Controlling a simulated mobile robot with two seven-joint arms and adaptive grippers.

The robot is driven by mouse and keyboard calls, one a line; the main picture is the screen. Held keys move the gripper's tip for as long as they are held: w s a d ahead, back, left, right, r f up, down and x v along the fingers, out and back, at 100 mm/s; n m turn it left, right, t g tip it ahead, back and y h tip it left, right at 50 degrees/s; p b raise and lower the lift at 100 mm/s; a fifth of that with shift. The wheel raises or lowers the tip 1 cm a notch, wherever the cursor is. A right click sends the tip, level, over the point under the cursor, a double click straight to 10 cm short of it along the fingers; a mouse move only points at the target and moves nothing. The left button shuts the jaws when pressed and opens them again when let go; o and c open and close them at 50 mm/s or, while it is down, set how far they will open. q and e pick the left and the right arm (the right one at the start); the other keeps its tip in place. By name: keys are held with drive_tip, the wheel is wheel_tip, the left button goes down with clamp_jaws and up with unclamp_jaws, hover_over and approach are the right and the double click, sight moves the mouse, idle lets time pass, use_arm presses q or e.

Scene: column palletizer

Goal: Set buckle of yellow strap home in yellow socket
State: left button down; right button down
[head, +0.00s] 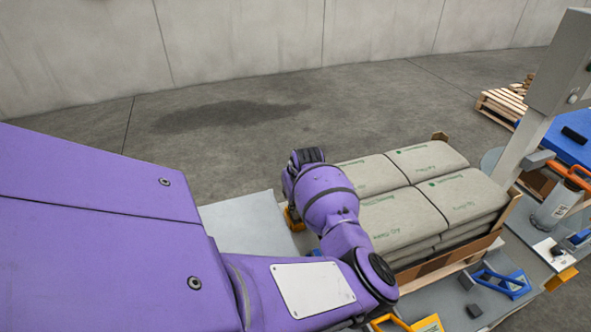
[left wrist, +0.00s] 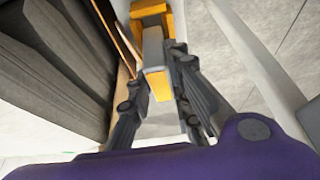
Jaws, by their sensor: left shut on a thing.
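In the left wrist view, the two dark fingers of my left gripper (left wrist: 160,70) are closed on a small yellow and grey piece, which looks like the buckle (left wrist: 157,84). A larger yellow part, which looks like the yellow socket (left wrist: 150,9), lies just beyond the fingertips. The grey part of the held piece reaches toward it, but I cannot tell if it is inside or only close. In the head view my purple left arm hides the fingers and buckle; a bit of yellow (head: 293,220) shows beside the wrist. The strap cannot be made out. My right gripper is not in view.
Stacked grey bags (head: 402,213) fill a wooden-edged pallet right of my wrist. A blue handle (head: 505,287) and a yellow handle (head: 430,323) lie at the front. A grey post with a box (head: 562,65) stands at right. The floor behind is clear.

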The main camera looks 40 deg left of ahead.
use_arm(q)
wheel_tip(320, 180, down, 3)
drive_tip(key=shift+f, duration=0.2)
drive_tip(key=c, duration=1.6)
unclamp_jaws()
drive_tip(key=shift+r, duration=0.1)
drive_tip(key=shift+d+r, duration=0.15)
drive_tip(key=shift+r, duration=0.2)
drive_tip(key=shift+p+v, duration=0.55)
drive_tip(key=shift+v, duration=5.05)
drive_tip(key=shift+s+d, duration=0.1)
drive_tip(key=shift+s, duration=0.05)
